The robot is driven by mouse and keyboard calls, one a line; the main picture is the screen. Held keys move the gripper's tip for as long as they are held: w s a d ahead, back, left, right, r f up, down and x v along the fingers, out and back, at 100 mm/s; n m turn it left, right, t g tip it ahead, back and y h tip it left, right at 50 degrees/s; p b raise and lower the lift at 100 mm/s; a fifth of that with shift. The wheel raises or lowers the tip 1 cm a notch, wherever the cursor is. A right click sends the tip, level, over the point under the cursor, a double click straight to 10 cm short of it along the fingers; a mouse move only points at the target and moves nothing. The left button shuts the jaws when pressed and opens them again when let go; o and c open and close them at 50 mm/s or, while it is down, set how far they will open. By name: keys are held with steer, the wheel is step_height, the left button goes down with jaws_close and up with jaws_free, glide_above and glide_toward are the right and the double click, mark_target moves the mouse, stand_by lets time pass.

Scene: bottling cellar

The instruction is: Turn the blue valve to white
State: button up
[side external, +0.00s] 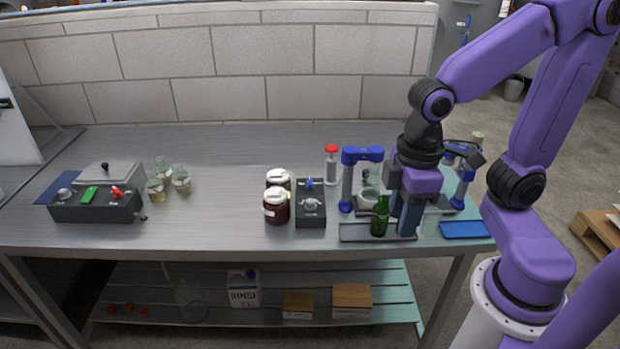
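The blue valve (310,183) is a small blue handle at the back of a dark box (311,218) in the middle of the table. A grey round knob (311,205) sits in front of it on the same box. The valve's pointing direction and any white mark are too small to make out. My gripper (408,215) points down well to the right of the box, just right of a green bottle (379,218), clear of the valve. Its fingers are too small and crowded to tell whether they are open or shut.
Dark red jars with pale lids (276,208) stand close left of the box. A red-topped bottle (331,166) stands behind right. A blue-framed stand (347,185) is between the box and my gripper. Another control box (95,208) and glass jars (181,180) are far left.

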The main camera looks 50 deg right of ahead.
steer(key=w+a+r+m, duration=0.2)
steer(key=w+m, duration=0.4)
steer(key=w, duration=0.6)
steer(key=m, duration=1.3)
glide_above(310, 180)
step_height(310, 180, down, 4)
step_height(310, 180, down, 16)
steer(key=shift+f, duration=0.15)
jaws_close()
